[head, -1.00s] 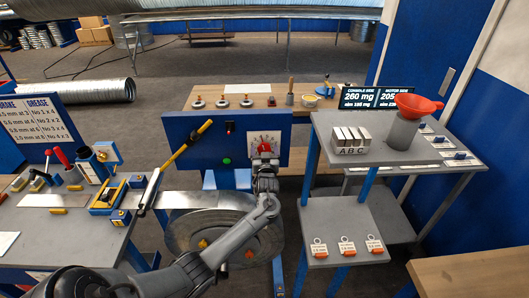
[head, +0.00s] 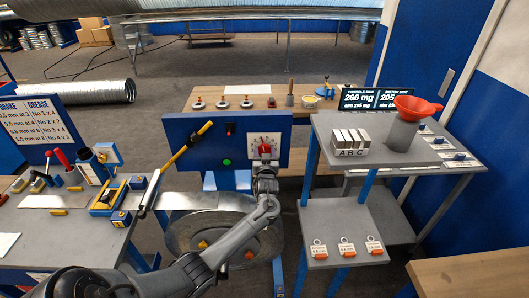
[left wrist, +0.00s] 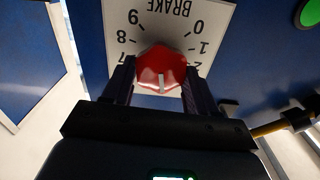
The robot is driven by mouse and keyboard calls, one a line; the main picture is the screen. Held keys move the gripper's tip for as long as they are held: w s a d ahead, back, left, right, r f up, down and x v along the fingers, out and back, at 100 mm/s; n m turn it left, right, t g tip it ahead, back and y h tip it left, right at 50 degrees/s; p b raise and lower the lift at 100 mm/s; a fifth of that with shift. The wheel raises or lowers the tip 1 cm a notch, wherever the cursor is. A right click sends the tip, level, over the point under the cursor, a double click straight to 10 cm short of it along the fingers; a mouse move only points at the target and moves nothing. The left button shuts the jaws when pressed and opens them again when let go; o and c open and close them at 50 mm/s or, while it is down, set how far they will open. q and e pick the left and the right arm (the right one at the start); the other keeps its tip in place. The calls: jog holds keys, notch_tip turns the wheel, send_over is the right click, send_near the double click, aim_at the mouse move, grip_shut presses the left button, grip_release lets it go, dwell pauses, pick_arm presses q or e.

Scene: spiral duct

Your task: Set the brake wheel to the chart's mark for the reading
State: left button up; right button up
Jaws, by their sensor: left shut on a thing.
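The brake wheel (head: 264,149) is a small red knob in front of a white numbered dial plate (head: 251,140) on the blue panel. My left gripper (head: 265,168) is shut on it. In the left wrist view the red wheel (left wrist: 161,70) sits between the two dark fingers, and its white mark points down the picture. The plate (left wrist: 125,20) reads BRAKE upside down, with 9, 0, 8, 1, 7 and 2 visible; the numbers by the mark are hidden. The brake and grease chart (head: 30,115) stands at left, its small print hard to read. My right gripper is out of view.
A green button (head: 227,162) and a yellow-handled lever (head: 189,147) are on the panel's left. A grey stand (head: 335,211) holds tagged pieces at right. A metal coil disc (head: 222,246) lies below my left arm.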

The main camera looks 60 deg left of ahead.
pick_arm(q)
jog(key=m+p, duration=0.2)
jog(key=shift+r+m+p, duration=0.2)
jog(key=shift+m+p, duration=0.1)
jog(key=m+p, duration=0.2)
jog(key=shift+w+m, duration=0.1)
jog(key=shift+m, duration=0.3)
jog(key=m+p, duration=0.2)
jog(key=m, duration=0.1)
jog(key=shift+f, duration=0.1)
jog(key=shift+d+f+m+p, duration=0.15)
jog(key=shift+m+p, duration=0.4)
jog(key=shift+m, duration=0.85)
jog(key=shift+w, duration=0.1)
jog(key=o, duration=1.1)
jog(key=shift+c, duration=0.2)
